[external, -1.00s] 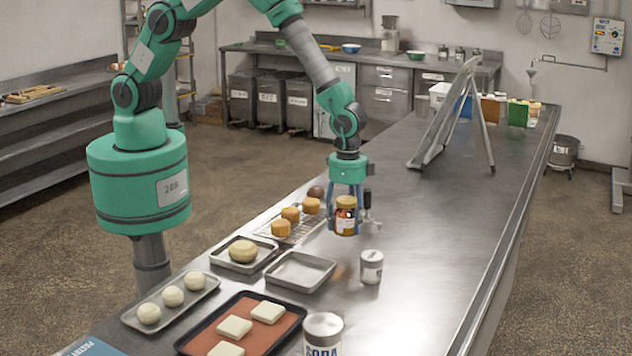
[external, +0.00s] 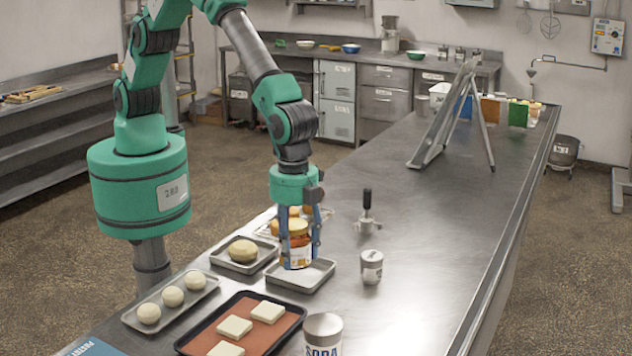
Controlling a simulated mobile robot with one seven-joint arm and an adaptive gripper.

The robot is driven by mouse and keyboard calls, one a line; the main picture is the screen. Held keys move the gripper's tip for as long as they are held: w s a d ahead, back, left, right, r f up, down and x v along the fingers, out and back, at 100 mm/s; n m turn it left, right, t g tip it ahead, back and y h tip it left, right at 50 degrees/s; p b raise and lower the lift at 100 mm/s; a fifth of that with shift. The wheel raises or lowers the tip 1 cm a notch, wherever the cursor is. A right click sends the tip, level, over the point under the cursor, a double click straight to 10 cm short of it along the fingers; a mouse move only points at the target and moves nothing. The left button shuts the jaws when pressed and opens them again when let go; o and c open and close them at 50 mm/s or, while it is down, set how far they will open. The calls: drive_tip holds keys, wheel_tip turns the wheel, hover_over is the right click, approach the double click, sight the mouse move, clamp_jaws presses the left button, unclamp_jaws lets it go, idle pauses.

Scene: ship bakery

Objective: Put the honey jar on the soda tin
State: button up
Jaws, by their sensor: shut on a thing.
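The honey jar (external: 298,245), amber with a yellowish lid and a pale label, is upright between the fingers of my gripper (external: 300,238). My gripper is shut on it. The jar shows in front of the empty grey tray (external: 318,277); I cannot tell whether its bottom touches the tray or hangs above it. The soda tin (external: 323,335), a pale cylinder with dark "SODA" lettering and a grey top, stands upright at the front edge of the view, to the right of and nearer than the jar. Its lower part is cut off by the frame.
A small grey-white tin (external: 371,267) and a dark-handled tool (external: 367,213) stand right of my gripper. A dark tray (external: 205,338) with pale squares lies left of the soda tin. Trays with dough (external: 242,250) are at left. The counter's right side is clear.

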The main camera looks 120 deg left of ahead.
drive_tip(key=s+d+r+m, duration=0.1)
drive_tip(key=d+m, duration=0.1)
drive_tip(key=d, duration=0.4)
drive_tip(key=shift+r, duration=0.35)
drive_tip(key=p, duration=0.2)
hover_over(323, 323)
drive_tip(key=shift+f, duration=0.8)
drive_tip(key=shift+f+p, duration=0.5)
drive_tip(key=shift+f, duration=1.2)
drive_tip(key=shift+f, duration=0.15)
drive_tip(key=o, duration=1.7)
drive_tip(key=shift+c, duration=0.2)
